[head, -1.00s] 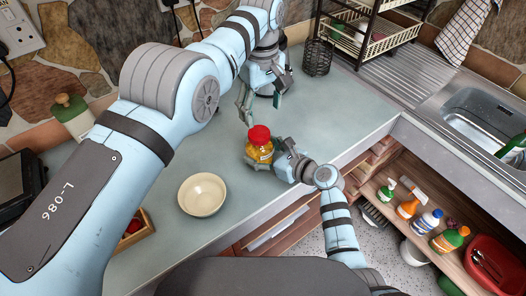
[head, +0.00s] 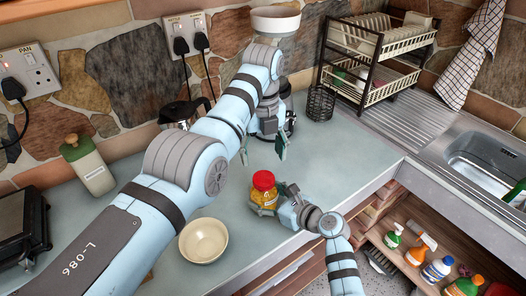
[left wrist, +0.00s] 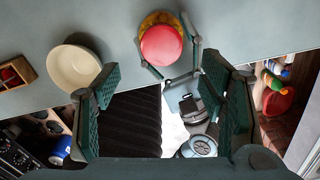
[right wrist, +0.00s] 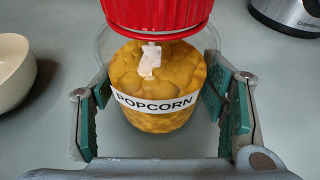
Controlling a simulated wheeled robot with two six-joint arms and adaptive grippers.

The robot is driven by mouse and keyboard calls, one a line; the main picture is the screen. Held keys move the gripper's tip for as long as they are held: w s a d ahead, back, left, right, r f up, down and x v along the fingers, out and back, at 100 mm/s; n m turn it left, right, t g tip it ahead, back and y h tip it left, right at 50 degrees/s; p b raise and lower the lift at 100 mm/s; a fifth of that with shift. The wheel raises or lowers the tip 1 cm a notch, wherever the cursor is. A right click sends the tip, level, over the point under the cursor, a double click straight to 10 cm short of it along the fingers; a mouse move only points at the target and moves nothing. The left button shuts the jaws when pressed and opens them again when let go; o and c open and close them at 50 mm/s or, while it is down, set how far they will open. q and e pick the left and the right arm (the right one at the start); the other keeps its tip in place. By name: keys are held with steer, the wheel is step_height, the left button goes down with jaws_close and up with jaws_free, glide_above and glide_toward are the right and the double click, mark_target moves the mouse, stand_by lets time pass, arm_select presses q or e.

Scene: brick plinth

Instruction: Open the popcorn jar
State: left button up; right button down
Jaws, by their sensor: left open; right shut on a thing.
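The popcorn jar (head: 264,193) stands upright on the grey counter, a clear jar of yellow popcorn with a white label. Its red lid (head: 263,180) is on top; the lid also shows in the left wrist view (left wrist: 161,45) and in the right wrist view (right wrist: 157,14). My right gripper (head: 273,196) is shut around the jar's body from the front right, and its green pads flank the jar in the right wrist view (right wrist: 160,112). My left gripper (head: 263,148) is open and empty, above and behind the jar, apart from the lid.
A cream bowl (head: 203,240) stands on the counter left of the jar. A dish rack (head: 372,60) and a black wire holder (head: 320,103) stand at the back right, near the sink (head: 490,160). A bottle (head: 90,168) stands at the left. The counter right of the jar is clear.

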mark_target(263, 178)
arm_select(q)
steer(key=shift+f+m, duration=0.15)
steer(key=shift+m, duration=0.55)
steer(key=shift+f, duration=0.35)
step_height(263, 178, down, 7)
steer(key=shift+f, duration=0.1)
